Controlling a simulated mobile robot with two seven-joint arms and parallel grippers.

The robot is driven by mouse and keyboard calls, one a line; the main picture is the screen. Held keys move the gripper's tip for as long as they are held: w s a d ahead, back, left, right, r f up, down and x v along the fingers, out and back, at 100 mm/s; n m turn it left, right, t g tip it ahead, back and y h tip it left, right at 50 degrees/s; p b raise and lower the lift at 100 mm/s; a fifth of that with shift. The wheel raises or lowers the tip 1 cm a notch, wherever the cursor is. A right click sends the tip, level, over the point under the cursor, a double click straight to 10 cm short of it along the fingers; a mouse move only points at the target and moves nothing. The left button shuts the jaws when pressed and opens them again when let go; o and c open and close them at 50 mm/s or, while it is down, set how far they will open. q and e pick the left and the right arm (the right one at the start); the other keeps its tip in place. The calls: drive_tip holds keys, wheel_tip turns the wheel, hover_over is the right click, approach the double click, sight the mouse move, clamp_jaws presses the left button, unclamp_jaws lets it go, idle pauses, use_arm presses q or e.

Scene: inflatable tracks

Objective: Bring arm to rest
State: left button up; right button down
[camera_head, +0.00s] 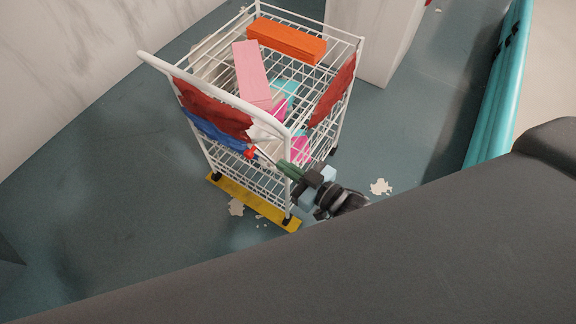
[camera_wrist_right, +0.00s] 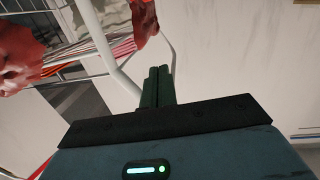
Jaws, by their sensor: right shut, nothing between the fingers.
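My right gripper (camera_head: 288,169) is at the near right corner of a white wire cart in the head view, with its fingers pointing up and left toward the cart. In the right wrist view the two dark green fingers (camera_wrist_right: 158,86) are together with nothing between them. The white tube of the cart's frame (camera_wrist_right: 103,45) passes just left of the fingertips there; I cannot tell whether they touch. My left gripper is not in view.
The white cart (camera_head: 352,45) holds an orange box (camera_head: 287,41), a pink box (camera_head: 250,72) and pink and teal items. Red and blue cloth hangs on its sides. A white pillar (camera_head: 372,40) stands behind. A teal inflatable tube (camera_head: 492,90) runs along the right. Floor at left is clear.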

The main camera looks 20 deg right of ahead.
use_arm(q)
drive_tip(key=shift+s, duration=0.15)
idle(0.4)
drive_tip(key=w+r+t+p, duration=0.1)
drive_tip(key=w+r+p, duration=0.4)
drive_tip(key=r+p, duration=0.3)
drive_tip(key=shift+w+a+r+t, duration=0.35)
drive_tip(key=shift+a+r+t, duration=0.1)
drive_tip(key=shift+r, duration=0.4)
use_arm(e)
drive_tip(key=s+d+f+m+g+h, duration=0.1)
drive_tip(key=s+d+m+g+h, duration=0.1)
drive_tip(key=s, duration=1.2)
drive_tip(key=s+d+f+m+g+h, duration=0.2)
drive_tip(key=s+d+g+h, duration=0.2)
drive_tip(key=s, duration=1)
drive_tip(key=shift+d+h, duration=0.4)
drive_tip(key=shift+d, duration=0.45)
